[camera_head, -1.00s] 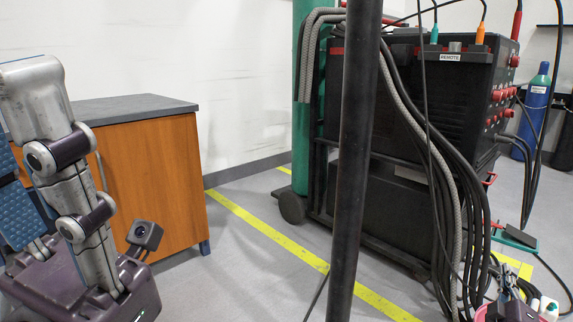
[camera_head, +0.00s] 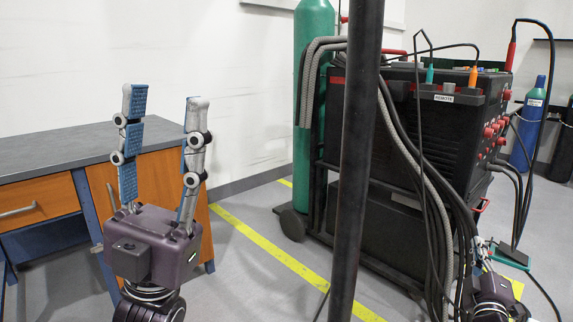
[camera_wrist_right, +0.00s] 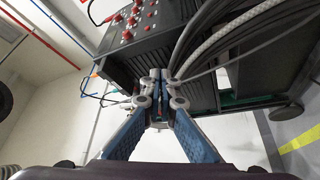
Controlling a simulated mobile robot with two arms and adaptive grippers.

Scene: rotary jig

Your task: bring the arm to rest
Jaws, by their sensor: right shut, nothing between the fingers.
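My left gripper (camera_head: 164,100) stands upright at the left of the head view. Its two blue-padded fingers point up and are spread wide apart, with nothing between them. It appears in front of the wooden bench. My right gripper (camera_head: 481,247) is low at the right edge of the head view, in front of the black welding machine, and is partly cut off by the bottom edge. In the right wrist view its fingertips (camera_wrist_right: 158,82) meet at the middle, empty, with the machine and its cables behind them.
A black welding machine (camera_head: 460,120) on a cart, with hanging cables (camera_head: 433,190), fills the right. A dark vertical pole (camera_head: 355,170) crosses the middle. A green gas cylinder (camera_head: 313,70) stands behind. The bench (camera_head: 60,150) is at left. Floor with a yellow line (camera_head: 265,245) is clear between.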

